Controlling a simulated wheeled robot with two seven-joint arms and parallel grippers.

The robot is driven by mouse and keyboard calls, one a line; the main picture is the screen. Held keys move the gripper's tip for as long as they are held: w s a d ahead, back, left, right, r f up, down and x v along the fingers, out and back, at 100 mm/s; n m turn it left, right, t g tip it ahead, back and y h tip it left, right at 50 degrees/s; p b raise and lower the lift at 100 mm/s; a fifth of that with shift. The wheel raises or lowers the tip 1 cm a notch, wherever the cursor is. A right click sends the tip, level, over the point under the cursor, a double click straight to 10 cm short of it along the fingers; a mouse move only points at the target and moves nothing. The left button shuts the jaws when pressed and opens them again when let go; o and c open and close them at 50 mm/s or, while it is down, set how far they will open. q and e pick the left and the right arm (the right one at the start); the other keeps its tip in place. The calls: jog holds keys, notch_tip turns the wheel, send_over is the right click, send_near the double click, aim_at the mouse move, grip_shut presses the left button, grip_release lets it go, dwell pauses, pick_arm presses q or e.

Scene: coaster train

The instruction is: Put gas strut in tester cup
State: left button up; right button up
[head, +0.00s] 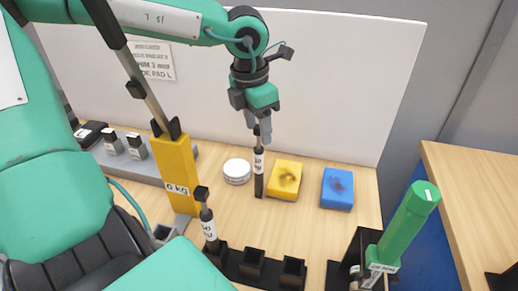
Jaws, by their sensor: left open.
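A gas strut (259,174), with a black body and a white label, stands upright near the middle of the wooden table. My left gripper (260,128) is open, pointing down, with its fingers at the strut's upper end. I cannot tell whether they touch it. A second gas strut (209,228) stands in a black rack (251,262) at the front. A yellow block (176,170) with a "0 kg" label stands to the left, below a metal rod (144,84). I cannot clearly make out the tester cup. My right gripper is not in view.
A round white tin (237,170), a stained yellow pad (286,180) and a stained blue pad (337,188) lie near the strut. A green cylinder (409,221) stands at a black holder on the right. A white panel (345,85) closes off the back.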

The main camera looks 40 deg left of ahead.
aim_at(258, 150)
pick_arm(q)
jog(key=shift+f, duration=0.55)
jog(key=f, duration=0.1)
jog(key=f+p, duration=0.1)
jog(key=f, duration=0.1)
jog(key=shift+w+f, duration=0.1)
jog(key=shift+w, duration=0.25)
jog(key=shift+f, duration=0.5)
grip_shut()
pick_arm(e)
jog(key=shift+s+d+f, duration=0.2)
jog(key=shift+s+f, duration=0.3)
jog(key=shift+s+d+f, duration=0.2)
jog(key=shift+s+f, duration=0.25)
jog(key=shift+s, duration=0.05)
